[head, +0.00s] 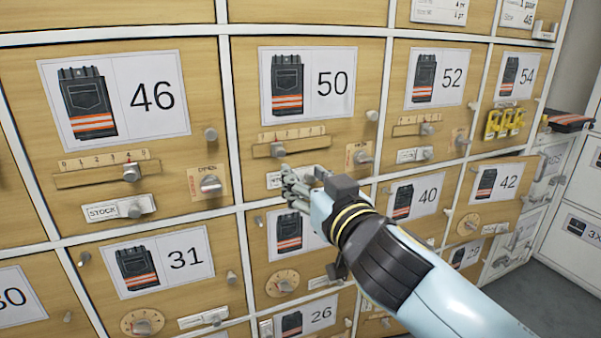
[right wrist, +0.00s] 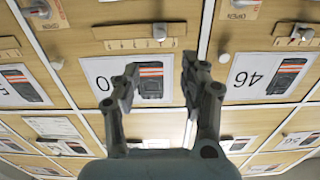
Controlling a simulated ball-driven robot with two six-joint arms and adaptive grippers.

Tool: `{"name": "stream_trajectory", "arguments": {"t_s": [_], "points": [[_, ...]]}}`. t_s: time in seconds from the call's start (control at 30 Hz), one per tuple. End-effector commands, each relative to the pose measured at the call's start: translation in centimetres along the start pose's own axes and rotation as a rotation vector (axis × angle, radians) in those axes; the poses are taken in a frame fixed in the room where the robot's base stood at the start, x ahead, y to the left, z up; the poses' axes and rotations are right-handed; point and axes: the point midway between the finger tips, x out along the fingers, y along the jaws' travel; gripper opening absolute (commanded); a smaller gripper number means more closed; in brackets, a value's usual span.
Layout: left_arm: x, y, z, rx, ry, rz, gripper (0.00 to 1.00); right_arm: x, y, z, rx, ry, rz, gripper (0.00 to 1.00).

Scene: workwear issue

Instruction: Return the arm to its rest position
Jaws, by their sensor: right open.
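My right gripper (head: 296,187) reaches in from the lower right of the head view. It is in front of the lower edge of the drawer marked 50 (head: 327,50) and the top of the drawer below it. Its fingers are spread apart with nothing visible between them. In the right wrist view my right gripper (right wrist: 160,72) frames part of the upside-down 50 label (right wrist: 152,90), with the fingers hiding some of it. I cannot tell whether the fingertips touch the cabinet front. My left gripper is not in view.
A wall of wooden drawers fills the view, with knobs, sliders and dials sticking out, such as the OPEN knob (head: 210,185) under label 46 (head: 152,96). Yellow clips (head: 503,123) and a dark folded garment (head: 567,121) are at right. Grey floor (head: 545,300) shows at lower right.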

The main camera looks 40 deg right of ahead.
Motion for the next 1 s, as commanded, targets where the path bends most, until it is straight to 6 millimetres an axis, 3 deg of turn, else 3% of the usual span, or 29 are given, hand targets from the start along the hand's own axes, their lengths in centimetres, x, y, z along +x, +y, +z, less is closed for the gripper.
{"name": "stream_trajectory", "arguments": {"t_s": [0.5,0.57,0.67,0.77,0.87,1.0], "points": [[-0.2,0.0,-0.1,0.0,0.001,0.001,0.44,0.0,0.0,-0.2,0.0,0.0,0.0,0.44],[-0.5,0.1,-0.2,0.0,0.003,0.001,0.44,0.0,0.1,0.7,-0.006,-0.022,0.001,0.44],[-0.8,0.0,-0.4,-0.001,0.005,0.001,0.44,-0.1,0.3,5.0,-0.003,-0.111,0.002,0.44],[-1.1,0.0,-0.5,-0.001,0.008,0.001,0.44,-0.9,0.7,12.1,-0.002,-0.258,0.0,0.44],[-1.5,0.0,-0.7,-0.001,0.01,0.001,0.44,-3.3,1.4,20.2,-0.017,-0.431,-0.003,0.44],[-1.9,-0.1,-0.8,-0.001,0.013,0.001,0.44,-8.8,2.8,30.7,-0.048,-0.668,-0.01,0.44]]}}
